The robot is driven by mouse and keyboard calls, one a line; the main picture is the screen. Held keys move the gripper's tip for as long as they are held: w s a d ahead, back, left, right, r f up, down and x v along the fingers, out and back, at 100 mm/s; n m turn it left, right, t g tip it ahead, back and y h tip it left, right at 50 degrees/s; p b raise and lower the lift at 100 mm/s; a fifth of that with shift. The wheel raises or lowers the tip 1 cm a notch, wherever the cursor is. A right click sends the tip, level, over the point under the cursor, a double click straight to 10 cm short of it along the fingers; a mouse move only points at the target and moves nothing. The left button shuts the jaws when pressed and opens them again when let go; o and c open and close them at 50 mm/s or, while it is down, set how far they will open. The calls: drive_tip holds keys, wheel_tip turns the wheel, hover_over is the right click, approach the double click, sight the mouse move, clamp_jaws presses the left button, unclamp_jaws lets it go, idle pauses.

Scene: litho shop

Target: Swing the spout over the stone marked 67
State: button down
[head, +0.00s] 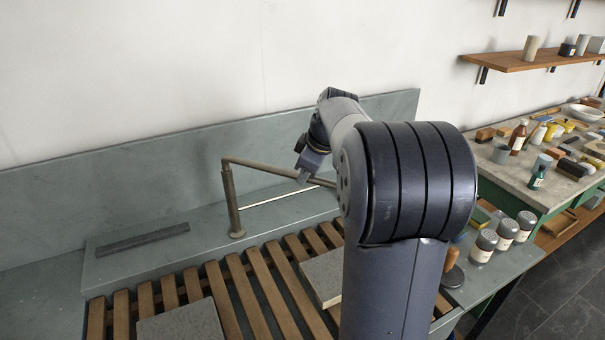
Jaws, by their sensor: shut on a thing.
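The spout (262,170) is a thin metal pipe. It runs from the top of an upright post (232,205) out to the right, slanting slightly down, and its far end passes behind my arm. My gripper (305,179) is shut on the spout toward its right part; my arm hides some of the hold. One grey stone (183,322) lies on the slats at the lower left, cut by the frame edge. Another grey stone (322,276) lies on the slats below the spout, partly hidden by my arm. No number can be read on either stone.
The wooden slats (262,290) cover the sink, with a grey-green backsplash (130,195) behind. A dark bar (142,239) lies on the back ledge. Shaker jars (484,246) stand right of my arm. A cluttered side table (500,172) and a wall shelf (515,62) are farther right.

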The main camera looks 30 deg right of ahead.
idle(0.3)
drive_tip(key=c, duration=1.3)
unclamp_jaws()
drive_tip(key=b+v, duration=0.1)
drive_tip(key=v, duration=0.9)
drive_tip(key=shift+r, duration=0.35)
drive_tip(key=shift+d+f, duration=0.1)
drive_tip(key=shift+d, duration=0.05)
drive_tip(key=p+x, duration=0.1)
drive_tip(key=x, duration=0.9)
drive_tip(key=shift+f, duration=0.25)
drive_tip(key=shift+a+f, duration=0.1)
drive_tip(key=shift+a, duration=0.2)
drive_tip(key=shift+s+a, duration=0.15)
drive_tip(key=shift+s, duration=0.05)
drive_tip(key=shift+s+a, duration=0.1)
drive_tip(key=shift+a, duration=0.05)
